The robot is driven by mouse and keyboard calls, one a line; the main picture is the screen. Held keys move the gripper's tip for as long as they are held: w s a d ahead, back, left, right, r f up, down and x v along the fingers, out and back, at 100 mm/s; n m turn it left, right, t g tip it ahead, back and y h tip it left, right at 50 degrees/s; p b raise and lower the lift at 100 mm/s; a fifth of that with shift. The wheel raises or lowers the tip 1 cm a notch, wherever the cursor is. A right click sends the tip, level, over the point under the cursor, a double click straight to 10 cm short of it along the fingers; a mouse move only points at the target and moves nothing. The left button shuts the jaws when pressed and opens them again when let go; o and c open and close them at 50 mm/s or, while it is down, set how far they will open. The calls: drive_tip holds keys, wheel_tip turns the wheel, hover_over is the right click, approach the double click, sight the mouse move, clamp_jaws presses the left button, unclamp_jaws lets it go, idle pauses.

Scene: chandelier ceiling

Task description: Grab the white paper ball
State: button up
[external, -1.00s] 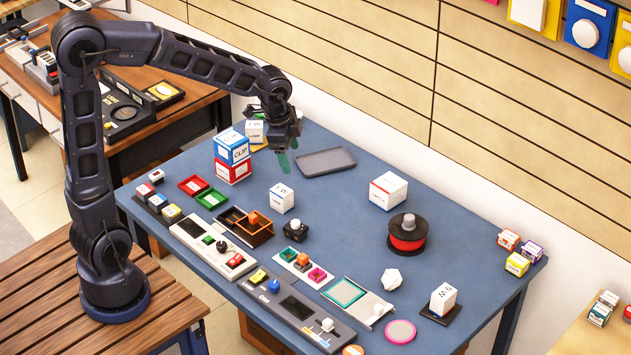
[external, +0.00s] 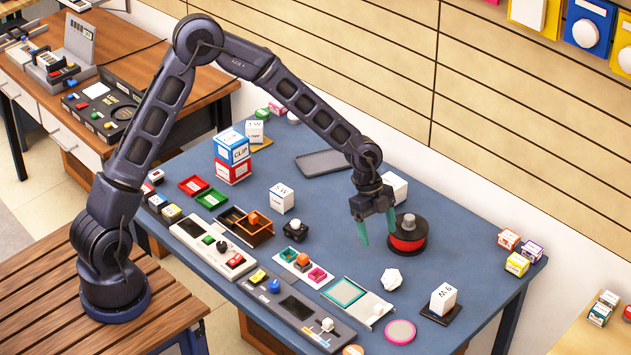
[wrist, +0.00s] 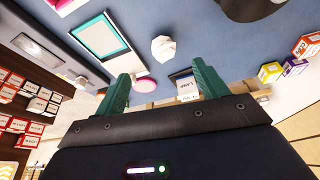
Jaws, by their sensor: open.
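The white paper ball (external: 391,279) is a crumpled, faceted lump on the blue table, toward its right front. In the wrist view the ball (wrist: 163,48) shows just beyond and between the two green fingers. My gripper (external: 378,232) is open and empty, with its green fingers apart. It hangs above the table, behind and slightly left of the ball, and does not touch it. In the wrist view my gripper (wrist: 160,85) shows both fingertips clearly with nothing between them.
A red and black spool (external: 407,240) stands close beside my gripper. A white box (external: 443,298) on a dark pad lies right of the ball. A teal-framed panel (external: 345,293) and a pink disc (external: 399,332) are near it. Bare table lies right of the spool.

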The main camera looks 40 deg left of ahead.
sight(391, 274)
drive_tip(key=shift+m, duration=0.3)
drive_tip(key=shift+d+r+x, duration=0.1)
drive_tip(key=shift+d+x, duration=0.15)
drive_tip(key=shift+x, duration=2)
drive_tip(key=shift+d+r+x, duration=0.1)
drive_tip(key=shift+d+x, duration=0.1)
drive_tip(key=shift+x, duration=2.05)
drive_tip(key=shift+d+r+x, duration=0.1)
drive_tip(key=shift+d+x, duration=0.15)
drive_tip(key=shift+x, duration=2)
drive_tip(key=shift+w, duration=0.1)
drive_tip(key=c, duration=1)
